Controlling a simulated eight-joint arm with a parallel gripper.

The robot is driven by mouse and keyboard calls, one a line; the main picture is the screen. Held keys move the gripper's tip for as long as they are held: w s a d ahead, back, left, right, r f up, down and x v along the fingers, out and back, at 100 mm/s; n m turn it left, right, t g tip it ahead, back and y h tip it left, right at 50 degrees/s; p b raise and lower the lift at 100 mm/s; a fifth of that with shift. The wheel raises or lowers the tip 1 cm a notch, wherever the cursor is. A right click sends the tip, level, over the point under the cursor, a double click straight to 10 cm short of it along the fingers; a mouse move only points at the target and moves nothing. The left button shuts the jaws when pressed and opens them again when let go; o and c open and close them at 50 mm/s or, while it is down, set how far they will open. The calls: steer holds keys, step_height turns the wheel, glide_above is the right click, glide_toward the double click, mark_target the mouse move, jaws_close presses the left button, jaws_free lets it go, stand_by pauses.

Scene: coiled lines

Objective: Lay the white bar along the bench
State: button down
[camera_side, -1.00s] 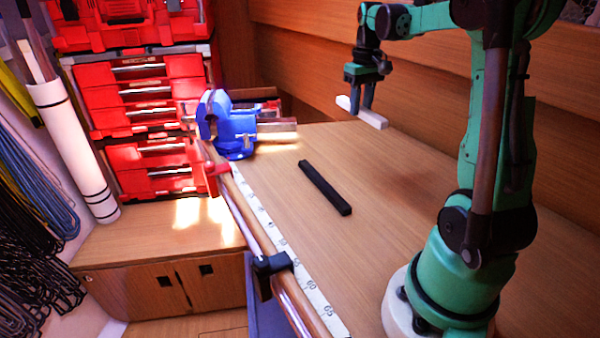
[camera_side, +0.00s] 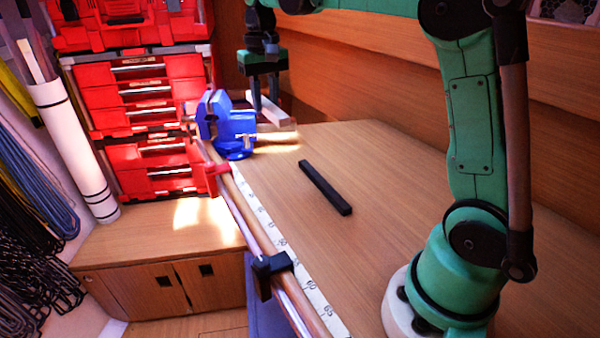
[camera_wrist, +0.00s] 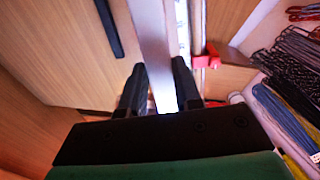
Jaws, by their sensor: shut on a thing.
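The white bar shows in the side view (camera_side: 266,109), held between the fingers of my gripper (camera_side: 264,104) above the far end of the wooden bench (camera_side: 390,190), close to the blue vise. In the wrist view the white bar (camera_wrist: 153,45) runs up the picture from between the two dark fingers of my gripper (camera_wrist: 160,92). The fingers are shut on it. In the side view part of the bar is hidden by the fingers. Its exact height over the bench is hard to tell.
A blue vise (camera_side: 232,125) is at the bench's far left corner, near my gripper. A black bar (camera_side: 325,187) lies mid-bench. A ruler strip (camera_side: 290,261) and a black clamp (camera_side: 270,265) line the left edge.

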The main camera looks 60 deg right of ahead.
mark_target(273, 194)
step_height(273, 194, down, 19)
steer(key=shift+f, duration=0.1)
stand_by(0.4)
steer(key=c, duration=0.6)
jaws_free()
step_height(273, 194, up, 11)
steer(key=shift+s+a+r+n+t, duration=0.4)
steer(key=shift+s+a+n+t, duration=0.65)
steer(key=shift+s+a, duration=0.7)
steer(key=shift+s+a+r+n+t, duration=0.4)
steer(key=shift+s+a+n+t, duration=0.35)
steer(key=shift+s+a+t, duration=0.95)
steer(key=shift+s+a+r+n+t, duration=0.4)
steer(key=shift+s+a+n+t, duration=0.5)
steer(key=shift+s+a, duration=0.85)
